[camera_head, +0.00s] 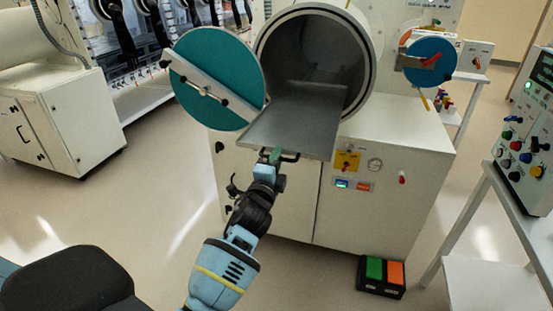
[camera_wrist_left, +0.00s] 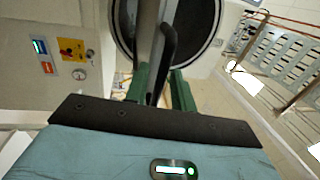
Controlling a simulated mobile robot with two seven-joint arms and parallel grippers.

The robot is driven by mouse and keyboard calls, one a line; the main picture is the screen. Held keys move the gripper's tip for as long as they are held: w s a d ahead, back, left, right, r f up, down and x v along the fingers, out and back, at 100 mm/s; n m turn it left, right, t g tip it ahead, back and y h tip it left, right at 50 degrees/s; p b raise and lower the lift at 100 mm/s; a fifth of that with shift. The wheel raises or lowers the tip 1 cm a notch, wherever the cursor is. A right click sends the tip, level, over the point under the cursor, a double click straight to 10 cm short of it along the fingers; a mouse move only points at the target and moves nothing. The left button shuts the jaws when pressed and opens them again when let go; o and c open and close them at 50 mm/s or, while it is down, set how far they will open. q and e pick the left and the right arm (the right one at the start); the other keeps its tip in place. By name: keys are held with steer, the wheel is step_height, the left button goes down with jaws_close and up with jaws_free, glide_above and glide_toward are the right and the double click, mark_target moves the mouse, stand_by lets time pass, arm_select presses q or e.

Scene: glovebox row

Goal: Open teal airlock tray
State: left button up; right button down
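The round teal airlock door (camera_head: 222,62) is swung open to the left of the round chamber opening in the head view. A flat grey metal tray (camera_head: 300,125) sticks out of that opening, with a dark handle (camera_head: 291,157) on its front edge. My left gripper (camera_head: 277,153) is at this handle. In the left wrist view its two green fingers (camera_wrist_left: 160,88) stand apart on either side of the dark handle (camera_wrist_left: 168,48), with some space between them. Firm contact is not visible. My right gripper is not in view.
A blue round door with a red handle (camera_head: 431,62) is at the right of the chamber. The white cabinet (camera_head: 385,150) carries a yellow switch and gauge. A green and orange pedal box (camera_head: 381,275) sits on the floor. A control panel (camera_head: 528,130) stands far right.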

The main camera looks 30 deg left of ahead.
arm_select(q)
steer(key=shift+s, duration=0.1)
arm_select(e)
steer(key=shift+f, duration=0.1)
arm_select(q)
steer(key=v, duration=0.7)
steer(key=shift+s, duration=0.35)
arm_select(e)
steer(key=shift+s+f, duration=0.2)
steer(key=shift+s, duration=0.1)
arm_select(q)
steer(key=shift+d, duration=0.15)
